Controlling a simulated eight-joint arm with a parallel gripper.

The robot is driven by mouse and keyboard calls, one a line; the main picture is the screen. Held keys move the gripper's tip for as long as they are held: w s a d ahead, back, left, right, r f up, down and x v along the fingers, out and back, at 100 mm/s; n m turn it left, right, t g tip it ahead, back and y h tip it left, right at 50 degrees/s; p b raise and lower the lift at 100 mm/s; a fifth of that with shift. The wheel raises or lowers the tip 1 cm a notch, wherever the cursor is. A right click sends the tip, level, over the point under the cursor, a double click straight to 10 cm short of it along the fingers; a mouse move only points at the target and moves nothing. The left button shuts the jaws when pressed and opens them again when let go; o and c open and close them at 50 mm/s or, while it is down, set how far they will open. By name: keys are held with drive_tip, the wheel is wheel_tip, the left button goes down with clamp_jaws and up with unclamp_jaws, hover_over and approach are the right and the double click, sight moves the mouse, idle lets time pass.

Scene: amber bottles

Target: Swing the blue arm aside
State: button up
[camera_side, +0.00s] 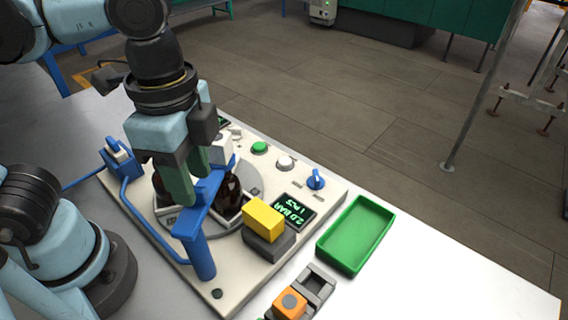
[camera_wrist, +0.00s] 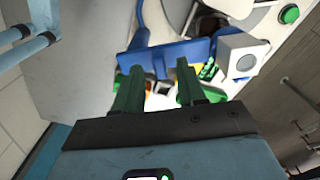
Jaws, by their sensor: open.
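The blue arm (camera_side: 207,203) is a flat bar on an upright blue post (camera_side: 203,258) at the near side of a cream panel. It reaches over a round grey turntable. In the wrist view the blue arm (camera_wrist: 165,54) lies across the picture at my fingertips. My gripper (camera_side: 193,188) points down at the bar with its green fingers apart. The gripper (camera_wrist: 160,72) holds nothing I can see; whether the fingers touch the bar I cannot tell. An amber bottle (camera_side: 230,194) stands just behind the bar. Another dark bottle (camera_side: 160,188) is partly hidden by my fingers.
A yellow block (camera_side: 263,219) sits on a dark block beside a lit display (camera_side: 295,209). A blue knob (camera_side: 316,179) and green button (camera_side: 259,148) are at the panel's far edge. An empty green tray (camera_side: 329,258) and an orange block (camera_side: 290,304) lie to the right.

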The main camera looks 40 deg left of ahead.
drive_tip(key=shift+f, duration=1)
drive_tip(key=shift+c, duration=0.3)
clamp_jaws()
